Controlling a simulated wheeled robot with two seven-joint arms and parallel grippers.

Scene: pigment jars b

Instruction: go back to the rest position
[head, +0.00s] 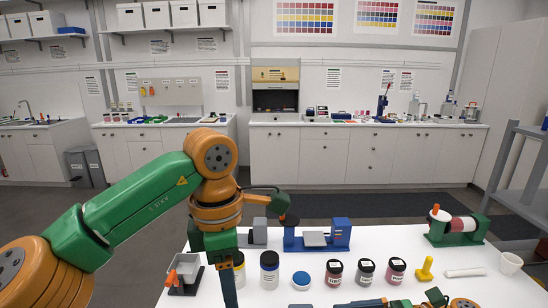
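My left arm comes in from the left, and its gripper (229,290) points down over the near left of the white table (385,235). Its dark fingers overlap in this view, so I cannot tell whether they are apart. It partly hides a jar with a yellow band (239,265). My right gripper (350,304) lies low at the bottom edge, partly cut off, and its fingers are unclear.
A blue scale-like device (318,236) and a grey device (258,233) stand behind the jars. A green roller device (458,230) is back right. A yellow tool (426,268), white rod (465,272) and white cup (510,264) are right. A grey device (186,275) is left.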

